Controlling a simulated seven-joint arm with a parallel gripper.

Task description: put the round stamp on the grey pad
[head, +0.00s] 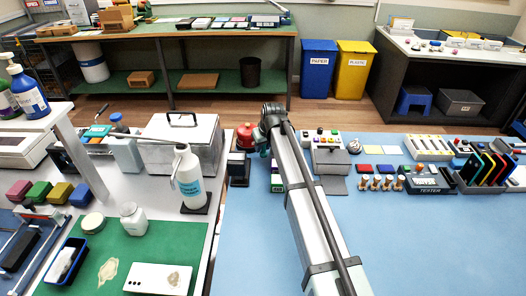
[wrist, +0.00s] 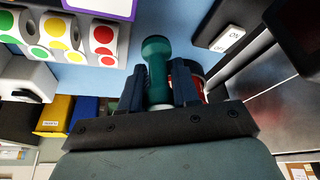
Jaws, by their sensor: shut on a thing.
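My gripper (wrist: 158,84) is shut on the teal-green round stamp in the wrist view. The stamp (wrist: 157,62) has a rounded knob and a narrower neck, and stands between the two dark fingers. In the head view my gripper (head: 264,146) is at the far end of my arm, by the left edge of the blue mat; a bit of teal shows there. A flat grey pad (head: 333,187) lies on the blue mat, to the right of my gripper and in front of a button box. My arm hides part of the mat beside it.
A red rounded object (head: 245,135) is close left of my gripper. The button box (head: 328,150) stands to the right. Several wooden-handled stamps (head: 380,183) and a tester (head: 428,187) lie farther right. Sticker rolls (wrist: 60,32) show in the wrist view. The front mat (head: 430,250) is clear.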

